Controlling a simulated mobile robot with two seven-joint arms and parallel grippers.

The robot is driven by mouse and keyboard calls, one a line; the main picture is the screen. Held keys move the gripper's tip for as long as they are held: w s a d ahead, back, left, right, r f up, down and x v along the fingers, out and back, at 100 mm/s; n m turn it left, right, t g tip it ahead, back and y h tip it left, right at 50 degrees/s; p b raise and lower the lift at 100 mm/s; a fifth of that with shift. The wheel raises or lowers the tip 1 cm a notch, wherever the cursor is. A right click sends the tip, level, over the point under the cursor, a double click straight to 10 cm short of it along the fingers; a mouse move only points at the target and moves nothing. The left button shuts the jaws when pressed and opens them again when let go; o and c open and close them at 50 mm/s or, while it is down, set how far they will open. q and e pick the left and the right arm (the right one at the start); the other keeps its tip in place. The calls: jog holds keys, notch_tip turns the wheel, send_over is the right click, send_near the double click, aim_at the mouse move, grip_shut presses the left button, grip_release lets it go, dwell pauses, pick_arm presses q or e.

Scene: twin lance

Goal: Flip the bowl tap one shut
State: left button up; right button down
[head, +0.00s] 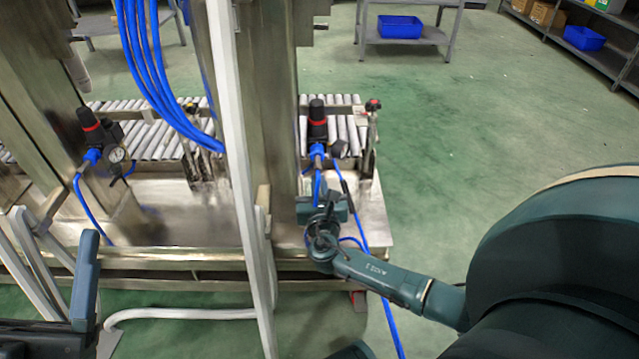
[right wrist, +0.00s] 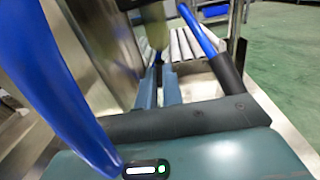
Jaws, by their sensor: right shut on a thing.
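Two air filter units with black tops and red bands are in the head view: one (head: 318,125) straight ahead on the machine frame, one (head: 92,128) at the left with a round gauge. My right gripper (right wrist: 159,74) is just below the pale bowl (right wrist: 154,28) of the nearer unit. Its two blue-grey fingers are close together, shut on a small dark part under the bowl, which seems to be the tap. The fingers hide most of it, so its handle angle cannot be told. What seems to be my left gripper (head: 85,280) is at lower left, away from both units.
Blue hoses hang close around my right gripper; one thick hose (right wrist: 55,90) crosses the left of the wrist view. A steel post (head: 262,100) stands left of the nearer unit, with rollers (head: 345,130) behind. Green floor at the right is open.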

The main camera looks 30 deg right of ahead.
jog(key=shift+w+a+r+m+g+h, duration=0.15)
jog(key=shift+m+g+h, duration=0.3)
jog(key=shift+h, duration=0.25)
jog(key=c, duration=1.5)
grip_release()
jog(key=shift+c, duration=0.2)
